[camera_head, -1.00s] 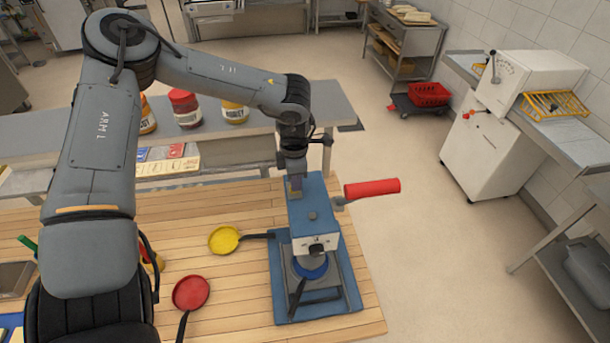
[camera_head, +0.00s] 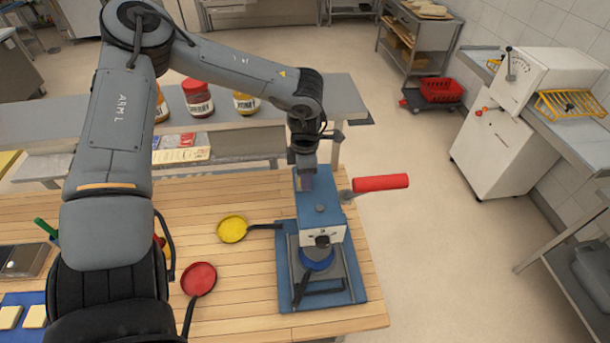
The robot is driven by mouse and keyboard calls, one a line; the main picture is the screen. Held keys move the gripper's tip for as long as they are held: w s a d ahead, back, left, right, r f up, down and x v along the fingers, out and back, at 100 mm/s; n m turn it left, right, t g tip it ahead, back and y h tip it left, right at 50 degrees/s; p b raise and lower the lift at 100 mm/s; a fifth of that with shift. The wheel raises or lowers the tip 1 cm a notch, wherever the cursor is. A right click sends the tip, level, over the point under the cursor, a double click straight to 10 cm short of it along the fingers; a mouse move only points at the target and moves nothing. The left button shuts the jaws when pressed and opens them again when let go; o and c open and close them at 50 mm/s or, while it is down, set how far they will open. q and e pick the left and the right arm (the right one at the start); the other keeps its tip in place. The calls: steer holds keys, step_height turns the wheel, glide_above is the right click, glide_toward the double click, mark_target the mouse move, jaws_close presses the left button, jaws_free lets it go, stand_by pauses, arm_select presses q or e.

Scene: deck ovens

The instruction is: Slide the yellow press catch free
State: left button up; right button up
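The blue press (camera_head: 334,234) stands on the wooden table, with a red-gripped lever (camera_head: 380,183) sticking out to the right from its upper part. A dark knob shows on its pale front plate, above a blue ring (camera_head: 317,260) and a metal base with a black handle. I cannot make out a yellow catch on the press; its back top is partly hidden by my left arm. My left gripper (camera_head: 306,182) points down at the back top edge of the press. Its fingers are too small and blocked to tell whether they are open or touching. My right gripper is out of view.
A yellow pan (camera_head: 232,229) and a red pan (camera_head: 199,279) lie on the table left of the press. Several jars stand on the grey shelf (camera_head: 220,122) behind. Open floor lies right of the table, before a white cabinet (camera_head: 502,154).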

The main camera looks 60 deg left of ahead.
arm_select(q)
step_height(320, 180, up, 11)
steer(key=b, duration=0.1)
stand_by(0.4)
steer(key=shift+f, duration=0.1)
stand_by(0.3)
